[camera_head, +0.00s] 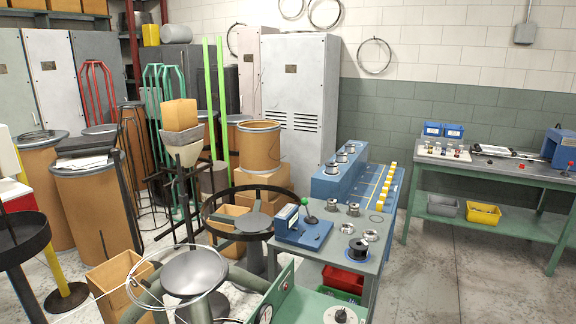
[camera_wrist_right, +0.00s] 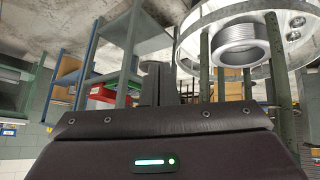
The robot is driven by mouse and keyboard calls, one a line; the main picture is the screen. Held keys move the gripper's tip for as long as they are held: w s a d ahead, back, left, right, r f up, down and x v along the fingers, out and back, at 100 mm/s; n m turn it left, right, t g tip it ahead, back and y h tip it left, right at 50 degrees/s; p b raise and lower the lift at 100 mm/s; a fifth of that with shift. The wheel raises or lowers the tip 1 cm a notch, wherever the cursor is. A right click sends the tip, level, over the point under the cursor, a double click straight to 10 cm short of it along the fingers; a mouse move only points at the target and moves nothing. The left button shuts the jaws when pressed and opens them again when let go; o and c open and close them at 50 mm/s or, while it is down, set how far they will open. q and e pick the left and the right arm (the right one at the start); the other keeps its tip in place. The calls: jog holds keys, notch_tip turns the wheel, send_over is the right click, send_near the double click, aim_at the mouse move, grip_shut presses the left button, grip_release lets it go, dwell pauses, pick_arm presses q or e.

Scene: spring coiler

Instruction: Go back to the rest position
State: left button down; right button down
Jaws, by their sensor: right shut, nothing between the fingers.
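My right gripper (camera_wrist_right: 160,88) shows in the right wrist view. Its dark fingers stand close together beyond the black housing, shut with nothing seen between them. Neither gripper shows in the head view, and my left gripper is in no view. The right wrist picture looks upside down, with the concrete floor at the top. A white ring (camera_wrist_right: 187,52) around a grey metal cylinder (camera_wrist_right: 240,45) shows at its upper right, apart from the fingers.
In the head view, a grey-topped bench (camera_head: 338,222) holds a blue device (camera_head: 303,232) and several spools. A round grey plate (camera_head: 195,272) stands at front left. A fibre drum (camera_head: 260,146) and cabinets fill the back. Open floor (camera_head: 440,265) lies at right, before the green workbench (camera_head: 500,168).

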jog(key=s+a+f+m+g+h, duration=0.2)
jog(key=s+a+f+m+g, duration=0.1)
jog(key=s+f, duration=1.15)
jog(key=s+a+f+g, duration=0.1)
jog(key=s+a+f, duration=0.1)
jog(key=s, duration=0.3)
jog(key=s+a+f+g, duration=0.1)
jog(key=s+a+f, duration=0.1)
jog(key=s, duration=0.4)
jog(key=s+a+f+m+g, duration=0.1)
jog(key=s+a+f, duration=0.2)
jog(key=s+f, duration=0.1)
jog(key=shift+s+f+h, duration=0.2)
jog(key=shift+s+h, duration=0.1)
jog(key=shift+s, duration=0.6)
jog(key=shift+a, duration=0.1)
